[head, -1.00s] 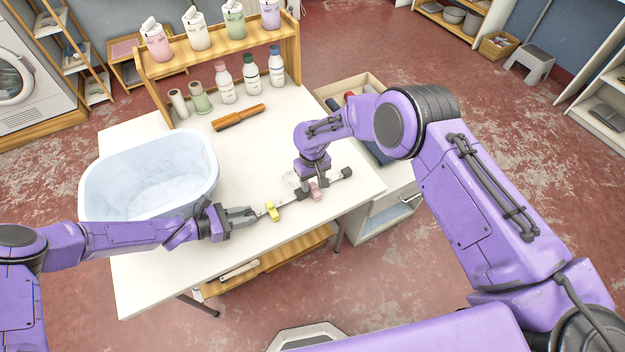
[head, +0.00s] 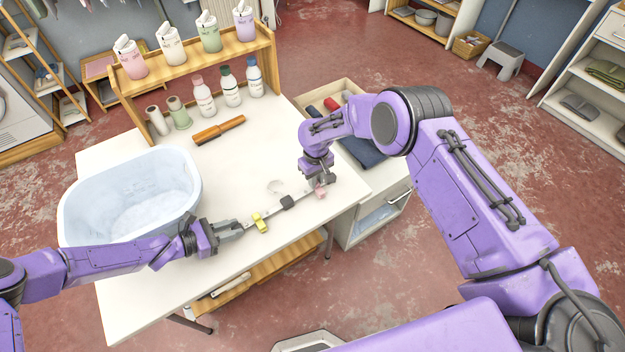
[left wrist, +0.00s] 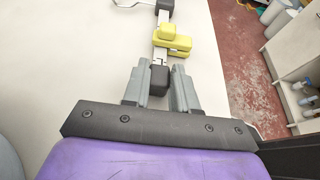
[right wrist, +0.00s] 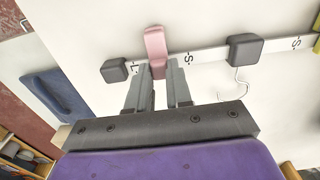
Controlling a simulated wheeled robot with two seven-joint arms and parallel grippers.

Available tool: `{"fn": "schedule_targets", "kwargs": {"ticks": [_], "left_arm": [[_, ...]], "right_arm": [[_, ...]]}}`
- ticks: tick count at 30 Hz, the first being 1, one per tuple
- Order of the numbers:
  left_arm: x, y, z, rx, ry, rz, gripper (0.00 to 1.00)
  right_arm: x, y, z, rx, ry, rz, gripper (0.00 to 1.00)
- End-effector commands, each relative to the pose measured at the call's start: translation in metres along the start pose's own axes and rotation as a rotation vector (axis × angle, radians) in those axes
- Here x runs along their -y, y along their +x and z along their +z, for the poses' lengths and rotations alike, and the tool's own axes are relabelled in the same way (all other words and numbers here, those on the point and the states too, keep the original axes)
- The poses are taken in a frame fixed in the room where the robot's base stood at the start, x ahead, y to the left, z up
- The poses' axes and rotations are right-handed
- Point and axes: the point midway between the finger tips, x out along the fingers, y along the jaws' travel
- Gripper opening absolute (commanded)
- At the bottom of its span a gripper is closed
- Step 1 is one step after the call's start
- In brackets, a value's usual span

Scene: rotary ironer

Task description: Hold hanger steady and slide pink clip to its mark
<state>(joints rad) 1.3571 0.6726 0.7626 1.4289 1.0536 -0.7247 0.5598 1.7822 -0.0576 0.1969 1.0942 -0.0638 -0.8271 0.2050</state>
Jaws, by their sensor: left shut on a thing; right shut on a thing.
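The hanger is a thin pale bar (right wrist: 212,54) with dark blocks at its ends and a dark middle block (head: 288,202), lying over the white table. My left gripper (head: 238,228) is shut on its near-left end block (left wrist: 159,79). A yellow clip (head: 260,223) sits on the bar just beyond that gripper. My right gripper (right wrist: 158,78) is shut on the pink clip (right wrist: 155,45), which also shows in the head view (head: 320,192). The pink clip is on the bar between the S and L marks, close beside the L mark (right wrist: 136,68) and the far end block (right wrist: 114,70).
A pale blue tub (head: 130,195) stands left on the white table (head: 150,290). Behind are an orange-brown tool (head: 219,130), several bottles, and a wooden shelf (head: 190,62) with containers. An open drawer (head: 340,95) adjoins the table's right side. The table front is clear.

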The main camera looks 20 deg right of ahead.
Motion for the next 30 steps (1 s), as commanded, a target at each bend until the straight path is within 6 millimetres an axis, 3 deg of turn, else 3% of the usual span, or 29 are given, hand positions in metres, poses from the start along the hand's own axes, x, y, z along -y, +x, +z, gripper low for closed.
{"fn": "schedule_targets", "kwargs": {"ticks": [1,2,3,4,14,17,24,30], "left_arm": [[0.000,0.000,-0.001,-0.002,-0.001,0.001,0.00],[0.000,0.000,-0.001,-0.002,-0.001,0.001,0.00],[0.000,0.000,-0.001,-0.002,-0.001,0.001,0.00],[0.000,0.000,-0.001,-0.002,-0.001,0.001,0.00],[0.000,0.000,-0.001,-0.001,-0.001,0.001,0.00],[0.000,0.000,-0.001,-0.001,-0.001,0.001,0.00],[0.000,0.000,-0.001,-0.001,-0.001,0.001,0.00],[0.000,0.000,-0.001,-0.001,-0.001,0.001,0.00]], "right_arm": [[0.000,0.000,0.000,0.001,-0.001,0.000,0.00],[0.000,0.000,0.000,0.001,-0.001,0.000,0.29],[0.000,0.000,0.000,0.001,-0.001,0.000,0.42],[0.001,0.000,0.000,0.000,0.000,0.000,0.47],[0.001,-0.006,-0.001,-0.002,0.000,0.000,0.47],[0.000,-0.023,-0.002,-0.004,0.000,0.000,0.47],[0.000,-0.084,-0.001,-0.004,0.001,0.000,0.47],[0.000,-0.115,0.000,-0.001,0.001,-0.001,0.47]]}}
